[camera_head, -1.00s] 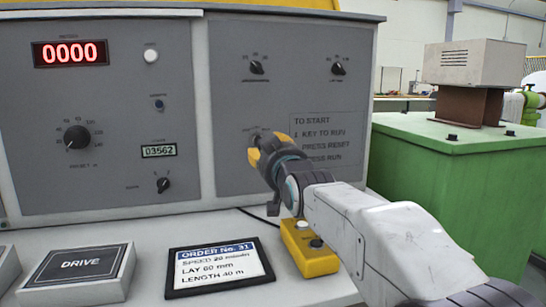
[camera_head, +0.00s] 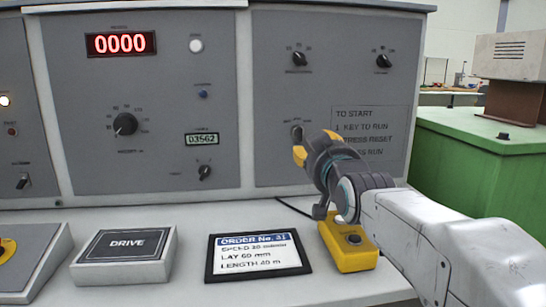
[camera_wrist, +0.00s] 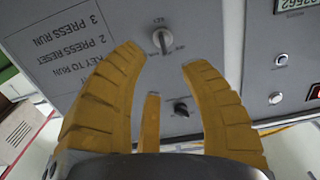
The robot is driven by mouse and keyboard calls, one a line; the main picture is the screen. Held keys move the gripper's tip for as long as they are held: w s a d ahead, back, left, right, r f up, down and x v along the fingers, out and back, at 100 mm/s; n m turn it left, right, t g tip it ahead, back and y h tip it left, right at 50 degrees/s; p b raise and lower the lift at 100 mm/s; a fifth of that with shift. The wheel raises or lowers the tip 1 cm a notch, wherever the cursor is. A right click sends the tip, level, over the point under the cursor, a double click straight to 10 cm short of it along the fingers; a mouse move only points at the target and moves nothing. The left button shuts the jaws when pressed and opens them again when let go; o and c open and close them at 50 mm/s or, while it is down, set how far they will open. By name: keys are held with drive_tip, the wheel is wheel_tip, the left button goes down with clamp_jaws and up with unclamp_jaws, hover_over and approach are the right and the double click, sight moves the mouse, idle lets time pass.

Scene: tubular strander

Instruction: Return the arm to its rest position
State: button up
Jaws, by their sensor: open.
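My gripper (camera_head: 314,146) is in front of the right grey panel, just below and right of a small key switch (camera_head: 296,132). Its yellow fingers are apart with nothing between them. In the wrist view the open gripper (camera_wrist: 164,58) points at the panel, and the key switch (camera_wrist: 162,40) shows between and beyond the fingertips. The fingers look clear of the switch. My white arm reaches in from the lower right, extended over the desk.
A yellow button box (camera_head: 348,248) stands on the desk below my gripper. An order card (camera_head: 257,254) and a DRIVE box (camera_head: 124,246) lie to its left. The red display (camera_head: 120,43) reads 0000. A green cabinet (camera_head: 462,165) stands at the right.

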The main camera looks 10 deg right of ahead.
drive_tip(key=s+r+g+p, duration=0.1)
drive_tip(key=s+g+p, duration=1.3)
drive_tip(key=s+p, duration=1.8)
drive_tip(key=shift+s+r, duration=0.15)
drive_tip(key=shift+r, duration=0.2)
drive_tip(key=shift+a, duration=0.1)
